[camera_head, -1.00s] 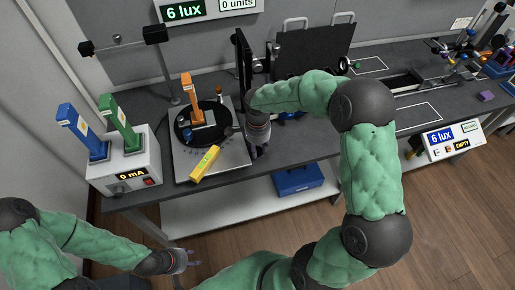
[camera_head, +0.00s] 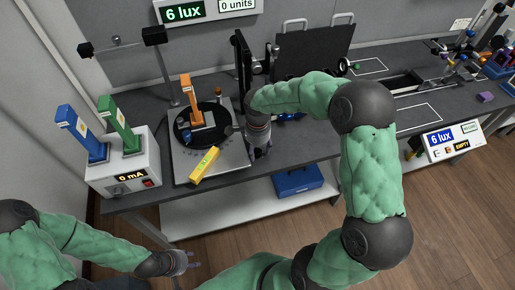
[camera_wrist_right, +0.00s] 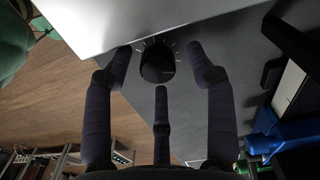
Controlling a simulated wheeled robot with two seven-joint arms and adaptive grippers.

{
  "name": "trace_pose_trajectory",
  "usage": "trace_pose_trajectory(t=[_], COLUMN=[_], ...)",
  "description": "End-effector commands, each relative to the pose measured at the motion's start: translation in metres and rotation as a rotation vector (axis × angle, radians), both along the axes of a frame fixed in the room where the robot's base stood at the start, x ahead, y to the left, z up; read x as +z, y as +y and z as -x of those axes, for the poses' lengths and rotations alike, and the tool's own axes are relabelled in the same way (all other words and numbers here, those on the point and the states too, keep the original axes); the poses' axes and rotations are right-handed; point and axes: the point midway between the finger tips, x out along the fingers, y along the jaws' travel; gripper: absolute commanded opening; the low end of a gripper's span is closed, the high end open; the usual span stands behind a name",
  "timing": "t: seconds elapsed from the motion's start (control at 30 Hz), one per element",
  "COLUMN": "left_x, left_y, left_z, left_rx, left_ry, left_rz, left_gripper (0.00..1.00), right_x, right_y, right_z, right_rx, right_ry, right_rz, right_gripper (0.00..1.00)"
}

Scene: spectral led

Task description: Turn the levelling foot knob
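A black round knob (camera_wrist_right: 155,66) with pale tick marks fanned around it shows in the right wrist view, at the edge of a light plate. My right gripper (camera_wrist_right: 159,58) is open there, with one finger on each side of the knob and a third below it. I cannot tell whether any finger touches it. In the head view my right gripper (camera_head: 259,151) is at the right side of the turntable base plate (camera_head: 228,160); the knob is hidden there. My left gripper (camera_head: 187,261) is empty and low in front of the bench, its fingers apart.
The base plate carries a black turntable (camera_head: 212,128) with an orange-handled part (camera_head: 190,95). A yellow block (camera_head: 204,164) lies at its front. A power box (camera_head: 125,165) with blue and green handles stands left. A blue box (camera_head: 298,180) sits on the lower shelf.

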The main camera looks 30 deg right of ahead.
Motion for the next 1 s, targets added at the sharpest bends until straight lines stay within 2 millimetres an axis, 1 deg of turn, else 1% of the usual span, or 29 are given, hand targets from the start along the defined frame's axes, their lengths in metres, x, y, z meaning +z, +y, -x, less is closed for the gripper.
trace_pose_trajectory(t=[0.17,0.27,0.37,0.6,0.7,0.83,1.0], left_x=[0.0,0.0,0.0,0.0,0.0,0.0,0.0], left_y=[0.0,0.0,0.0,0.0,0.0,0.0,0.0], left_z=[0.0,0.0,0.0,0.0,0.0,0.0,0.0], left_rx=[0.0,0.0,0.0,0.0,0.0,0.0,0.0], left_ry=[0.0,0.0,0.0,0.0,0.0,0.0,0.0], left_rz=[0.0,0.0,0.0,0.0,0.0,0.0,0.0], left_gripper=[0.4,0.4,0.4,0.4,0.4,0.4,0.4], right_x=[0.001,0.009,0.024,0.072,0.09,0.107,0.118], right_y=[0.001,0.001,0.001,0.0,0.0,0.0,0.0], right_z=[0.0,0.0,0.0,-0.001,-0.001,0.0,0.0], right_rx=[0.001,0.001,0.001,0.0,0.001,0.001,0.0], right_ry=[0.001,0.001,-0.002,-0.003,-0.003,-0.001,0.001], right_rz=[-0.001,0.0,-0.001,0.0,0.0,0.0,0.0], right_gripper=[0.56,0.56,0.56,0.56,0.56,0.56,0.56])
